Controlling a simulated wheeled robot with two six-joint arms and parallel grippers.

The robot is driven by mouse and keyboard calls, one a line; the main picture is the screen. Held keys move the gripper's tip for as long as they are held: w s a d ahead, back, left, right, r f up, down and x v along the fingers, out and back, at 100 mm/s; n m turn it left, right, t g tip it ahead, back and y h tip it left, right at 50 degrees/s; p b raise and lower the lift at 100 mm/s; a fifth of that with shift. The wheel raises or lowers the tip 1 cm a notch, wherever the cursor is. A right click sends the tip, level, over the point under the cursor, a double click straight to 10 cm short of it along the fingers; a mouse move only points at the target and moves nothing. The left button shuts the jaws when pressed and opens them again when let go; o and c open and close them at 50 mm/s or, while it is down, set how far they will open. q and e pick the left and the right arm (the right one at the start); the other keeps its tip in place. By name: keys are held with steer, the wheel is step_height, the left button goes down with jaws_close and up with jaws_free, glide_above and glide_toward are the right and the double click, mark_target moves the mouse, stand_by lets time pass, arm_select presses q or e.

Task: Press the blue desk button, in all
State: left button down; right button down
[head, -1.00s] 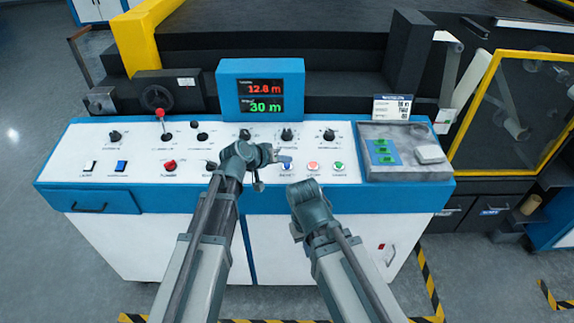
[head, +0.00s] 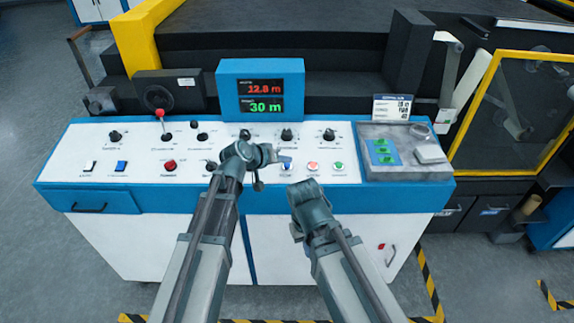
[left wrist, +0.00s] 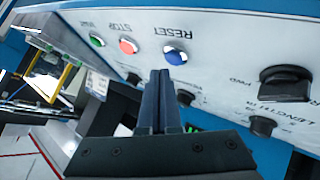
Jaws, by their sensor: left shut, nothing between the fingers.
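The blue desk button (left wrist: 176,55) is a round button with a RESET label on the white sloped panel, in a row with a red and a green button. In the head view the blue button (head: 286,168) shows just below the tip of my left gripper (head: 284,158). In the left wrist view my left gripper (left wrist: 160,76) is shut and empty, its fingertips close to the blue button's edge. I cannot tell whether they touch. My right arm ends in front of the panel's lower edge, and its fingers do not show.
The red STOP button (left wrist: 128,47) and the green button (left wrist: 97,40) sit beside the blue one. Black knobs (head: 329,135) line the panel above. A display (head: 262,92) reads 12.8 m and 30 m. A grey tray (head: 375,171) with green-and-blue items is at the right.

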arm_select(q)
steer(key=shift+f, duration=0.1)
steer(key=shift+w+f+b, duration=0.1)
steer(key=shift+f+b, duration=0.2)
steer(key=shift+b, duration=0.1)
steer(key=shift+f+b, duration=0.4)
stand_by(0.7)
steer(key=shift+r, duration=0.2)
steer(key=shift+r+p, duration=0.65)
steer(key=shift+p, duration=0.2)
steer(key=r+p, duration=0.2)
steer(key=s+r+p, duration=0.1)
steer(key=r+p, duration=0.2)
steer(key=shift+f, duration=0.1)
stand_by(0.3)
